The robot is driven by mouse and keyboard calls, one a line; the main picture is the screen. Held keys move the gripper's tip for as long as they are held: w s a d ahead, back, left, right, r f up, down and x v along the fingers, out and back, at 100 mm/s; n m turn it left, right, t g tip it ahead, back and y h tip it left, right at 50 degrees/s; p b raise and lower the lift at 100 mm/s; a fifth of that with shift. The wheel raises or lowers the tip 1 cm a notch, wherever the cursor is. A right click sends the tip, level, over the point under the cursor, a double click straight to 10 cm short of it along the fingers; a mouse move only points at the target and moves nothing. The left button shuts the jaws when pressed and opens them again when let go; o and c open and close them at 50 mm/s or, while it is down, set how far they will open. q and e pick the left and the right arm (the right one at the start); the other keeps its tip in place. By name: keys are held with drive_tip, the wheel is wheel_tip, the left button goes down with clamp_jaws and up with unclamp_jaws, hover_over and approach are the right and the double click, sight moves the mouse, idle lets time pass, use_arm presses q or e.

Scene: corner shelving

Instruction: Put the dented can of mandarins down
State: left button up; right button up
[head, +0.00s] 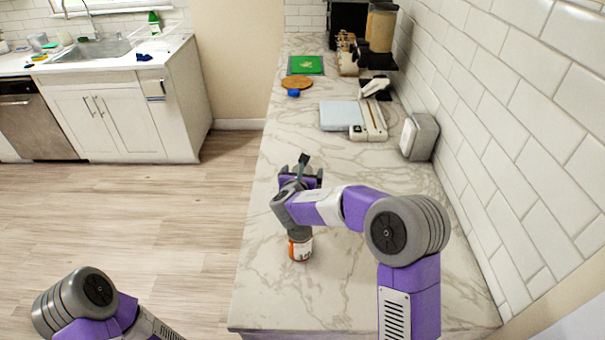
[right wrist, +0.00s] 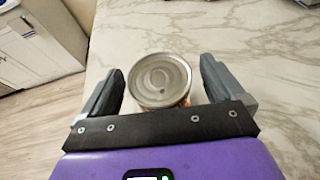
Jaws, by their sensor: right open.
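The can of mandarins (head: 300,249) stands upright on the marble counter in the head view, with an orange and white label. Its silver lid (right wrist: 160,78) faces up in the right wrist view. My right gripper (head: 299,231) points down over the can and hides its top in the head view. In the right wrist view its fingers (right wrist: 162,80) are apart, one on each side of the can, with a gap visible on both sides. I cannot make out the dent. My left arm shows at the lower left, but its gripper is out of view.
The marble counter (head: 272,290) is clear around the can. A tiled wall (head: 520,150) bounds the right side.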

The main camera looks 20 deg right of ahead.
drive_tip(key=shift+r, duration=0.1)
drive_tip(key=shift+r+p, duration=0.2)
drive_tip(key=shift+p, duration=0.1)
drive_tip(key=v, duration=1.2)
drive_tip(key=shift+f+p, duration=0.15)
drive_tip(key=shift+p, duration=0.2)
drive_tip(key=shift+a, duration=0.1)
